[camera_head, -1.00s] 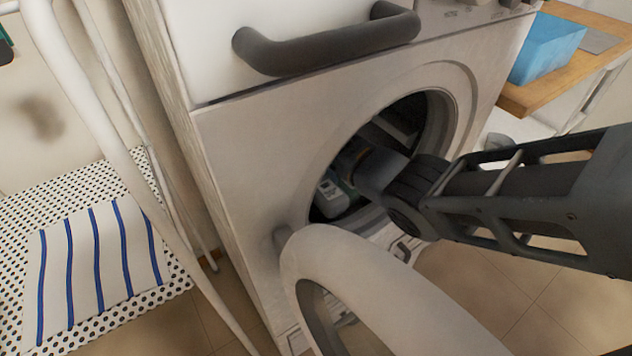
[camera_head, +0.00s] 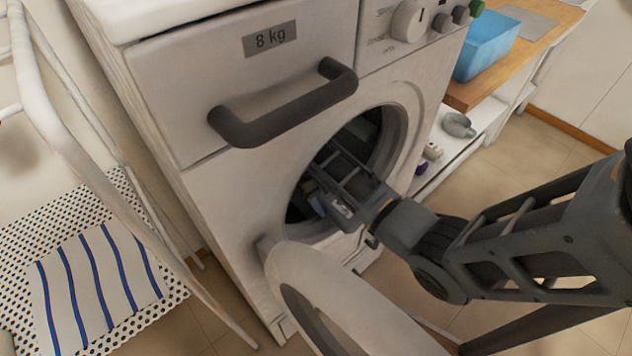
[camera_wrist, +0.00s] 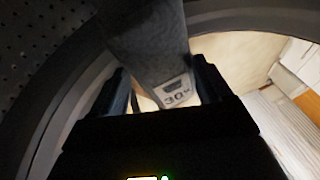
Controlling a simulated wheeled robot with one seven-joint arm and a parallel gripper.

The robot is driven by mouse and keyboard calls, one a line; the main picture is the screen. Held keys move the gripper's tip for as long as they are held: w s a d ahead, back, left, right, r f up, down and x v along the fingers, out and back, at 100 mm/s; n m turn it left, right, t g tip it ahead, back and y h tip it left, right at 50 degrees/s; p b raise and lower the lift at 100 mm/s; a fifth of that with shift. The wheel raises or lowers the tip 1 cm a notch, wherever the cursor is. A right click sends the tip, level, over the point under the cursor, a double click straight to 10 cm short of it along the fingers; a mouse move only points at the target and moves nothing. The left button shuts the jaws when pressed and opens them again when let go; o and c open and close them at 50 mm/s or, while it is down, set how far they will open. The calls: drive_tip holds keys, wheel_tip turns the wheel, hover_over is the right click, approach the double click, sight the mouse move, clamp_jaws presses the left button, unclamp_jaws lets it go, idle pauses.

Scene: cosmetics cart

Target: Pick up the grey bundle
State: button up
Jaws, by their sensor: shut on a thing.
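My gripper (camera_wrist: 162,95) is shut on the grey bundle (camera_wrist: 145,35), whose upper part shows between and beyond the fingers in the wrist view. A light tag marked "30" shows on or beside the bundle, between the fingers. In the head view my gripper (camera_head: 335,190) reaches into the round opening of the white washing machine (camera_head: 235,195). The bundle is hard to make out there, in the dark drum behind the gripper. The drum's perforated wall (camera_wrist: 40,50) is at the left in the wrist view.
The washer's round door (camera_head: 370,310) hangs open in front, below my arm. A wooden shelf with a blue box (camera_head: 490,45) is at the right. Tiled floor is clear at the right.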

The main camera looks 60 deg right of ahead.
drive_tip(key=shift+s, duration=0.7)
drive_tip(key=shift+s+a+p, duration=0.1)
drive_tip(key=shift+s+p, duration=0.2)
drive_tip(key=shift+s, duration=0.35)
drive_tip(key=shift+s+r+p, duration=0.1)
drive_tip(key=shift+s+p, duration=0.3)
drive_tip(key=shift+s, duration=0.05)
drive_tip(key=shift+s+p, duration=0.5)
drive_tip(key=shift+s, duration=0.25)
drive_tip(key=shift+s+a, duration=0.1)
drive_tip(key=shift+s, duration=0.1)
